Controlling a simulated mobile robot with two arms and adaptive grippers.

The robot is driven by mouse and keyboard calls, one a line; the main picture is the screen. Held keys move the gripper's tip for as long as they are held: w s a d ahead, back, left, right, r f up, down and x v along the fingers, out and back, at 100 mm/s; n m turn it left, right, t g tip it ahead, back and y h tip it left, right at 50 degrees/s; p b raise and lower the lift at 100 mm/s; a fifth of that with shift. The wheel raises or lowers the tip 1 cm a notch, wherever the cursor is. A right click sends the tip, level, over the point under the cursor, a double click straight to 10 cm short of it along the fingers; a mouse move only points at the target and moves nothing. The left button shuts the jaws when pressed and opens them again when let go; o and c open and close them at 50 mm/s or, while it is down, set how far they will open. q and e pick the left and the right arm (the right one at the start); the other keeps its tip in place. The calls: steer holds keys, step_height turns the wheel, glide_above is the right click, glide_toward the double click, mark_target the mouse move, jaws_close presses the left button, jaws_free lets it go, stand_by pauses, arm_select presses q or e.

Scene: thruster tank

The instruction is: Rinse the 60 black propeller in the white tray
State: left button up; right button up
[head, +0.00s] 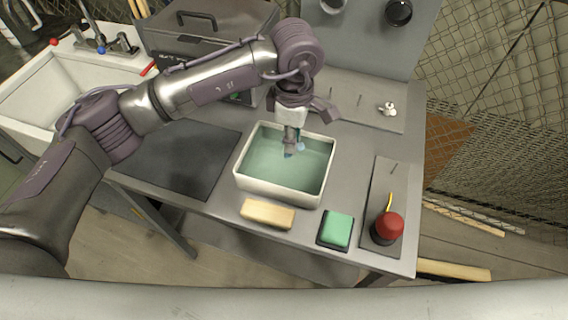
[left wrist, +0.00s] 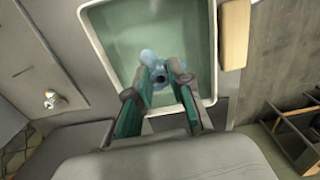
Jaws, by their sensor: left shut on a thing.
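The white tray (head: 240,183) stands on the grey bench, filled with greenish water. My left gripper (head: 291,148) reaches down into it, shut on a small pale blue propeller (head: 300,147). The left wrist view shows the propeller (left wrist: 152,60), with a dark hub, between the fingertips (left wrist: 163,72) of this gripper, in or just over the water. I cannot tell how deep it sits. It looks pale blue, and I make out no clearly black propeller. My right gripper is not in view.
A yellow sponge (head: 267,213), a green pad (head: 336,230) and a red-topped dark object (head: 387,227) lie along the front edge. A white propeller (head: 388,108) is on the pegged plate behind. A dark mat (head: 180,155) lies left, beside a sink (head: 60,80).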

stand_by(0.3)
arm_select(q)
step_height(320, 180, up, 4)
steer(key=shift+p, duration=0.5)
